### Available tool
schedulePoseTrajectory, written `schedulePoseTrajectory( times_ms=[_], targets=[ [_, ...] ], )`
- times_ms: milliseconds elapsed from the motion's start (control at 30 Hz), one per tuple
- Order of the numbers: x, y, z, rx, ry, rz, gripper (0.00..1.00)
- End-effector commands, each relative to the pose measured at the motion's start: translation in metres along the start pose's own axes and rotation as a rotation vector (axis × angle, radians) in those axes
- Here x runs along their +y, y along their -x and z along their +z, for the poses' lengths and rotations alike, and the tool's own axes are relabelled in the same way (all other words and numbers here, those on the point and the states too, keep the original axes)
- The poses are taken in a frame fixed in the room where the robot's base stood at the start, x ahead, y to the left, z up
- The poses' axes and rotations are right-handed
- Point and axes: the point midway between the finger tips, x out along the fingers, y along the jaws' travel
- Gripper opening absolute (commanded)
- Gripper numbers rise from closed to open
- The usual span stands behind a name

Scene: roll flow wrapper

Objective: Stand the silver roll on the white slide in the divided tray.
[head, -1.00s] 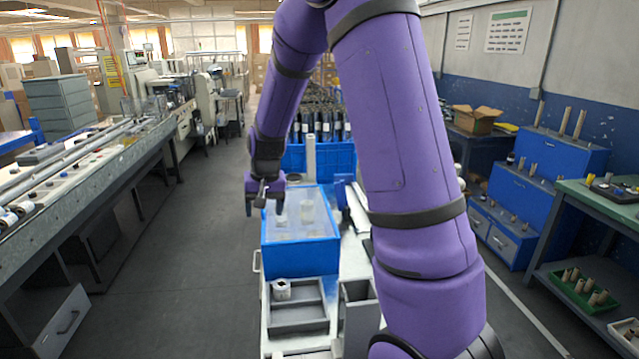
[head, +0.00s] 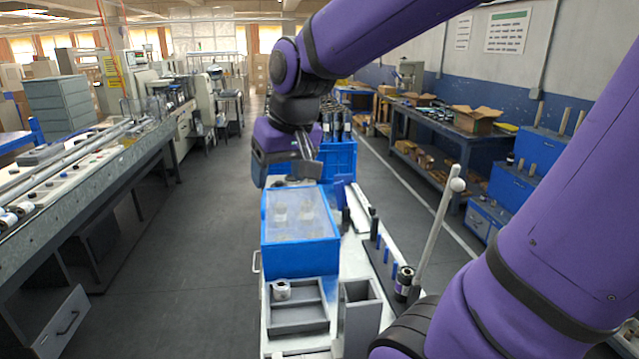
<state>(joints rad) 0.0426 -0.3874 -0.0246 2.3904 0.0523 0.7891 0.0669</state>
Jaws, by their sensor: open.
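My gripper (head: 304,163) is raised beyond the blue bin, below my bent wrist; it is open, with no roll visible in it, and its fingers are partly hidden by its own body. A grey divided tray (head: 300,328) lies at the near end of the white bench. A short whitish-silver roll (head: 281,291) stands upright in its back left part, far from my gripper.
The blue bin (head: 300,260) has a cloudy top with pale shapes showing through. A grey open box (head: 359,318) stands right of the tray. A dark strip with blue pegs (head: 378,241) and a slanted pale rod (head: 436,230) are at the right. Floor at left is clear.

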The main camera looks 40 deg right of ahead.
Motion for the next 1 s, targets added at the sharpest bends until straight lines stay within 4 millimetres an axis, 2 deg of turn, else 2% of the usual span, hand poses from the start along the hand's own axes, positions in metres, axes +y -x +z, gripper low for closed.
schedulePoseTrajectory(
  times_ms=[200,500,700,1000],
  targets=[
    [-0.003,0.031,0.042,0.049,0.072,0.001,0.68],
    [-0.002,0.055,0.091,0.099,0.148,0.008,0.68],
    [-0.001,0.059,0.103,0.110,0.167,0.012,0.68],
    [-0.001,0.059,0.104,0.110,0.168,0.012,0.68]
  ],
)
